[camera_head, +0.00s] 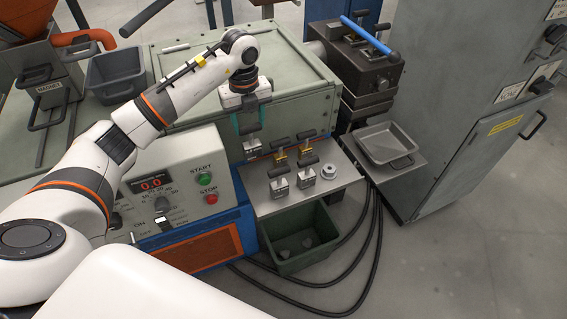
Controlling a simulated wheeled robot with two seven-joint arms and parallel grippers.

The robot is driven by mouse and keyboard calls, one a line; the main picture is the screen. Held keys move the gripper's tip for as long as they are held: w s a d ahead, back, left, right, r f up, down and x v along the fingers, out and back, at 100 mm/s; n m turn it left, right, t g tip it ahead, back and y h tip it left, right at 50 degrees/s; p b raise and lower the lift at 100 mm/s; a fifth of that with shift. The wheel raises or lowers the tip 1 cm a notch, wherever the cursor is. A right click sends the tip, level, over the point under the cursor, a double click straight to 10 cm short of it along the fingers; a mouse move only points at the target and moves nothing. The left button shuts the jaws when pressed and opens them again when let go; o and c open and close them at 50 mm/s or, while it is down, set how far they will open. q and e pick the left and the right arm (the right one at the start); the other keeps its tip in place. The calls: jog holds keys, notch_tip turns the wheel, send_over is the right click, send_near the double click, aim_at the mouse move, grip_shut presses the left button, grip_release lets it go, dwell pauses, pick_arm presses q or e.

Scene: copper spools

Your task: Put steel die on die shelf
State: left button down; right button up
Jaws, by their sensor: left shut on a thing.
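My left gripper (250,127) points down over the back left corner of the die shelf (266,206), with its teal-edged fingers shut on a small grey steel die (252,148). The die hangs below the fingers near the shelf's back edge. The view does not show clearly whether it touches anything beneath. On the grey shelf stand several small metal pieces, among them a block at the front left (279,188) and a round piece at the right (328,171). My right gripper is out of view.
A green bin (300,262) with a few grey pieces sits below the shelf. A control panel (185,180) stands left of it. A grey tray (386,144) is to the right, near a vise-like machine (362,75). Black cables loop around the bin.

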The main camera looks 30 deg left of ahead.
aim_at(251, 146)
pick_arm(q)
notch_tip(251, 146, down, 5)
jog(key=shift+r+p, duration=0.1)
jog(key=shift+p, duration=0.2)
notch_tip(251, 146, down, 4)
jog(key=shift+r, duration=0.25)
jog(key=shift+f, duration=0.15)
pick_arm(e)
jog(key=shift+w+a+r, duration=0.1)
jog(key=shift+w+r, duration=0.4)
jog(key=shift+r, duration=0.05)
pick_arm(q)
jog(key=shift+f, duration=0.1)
jog(key=c, duration=0.6)
grip_release()
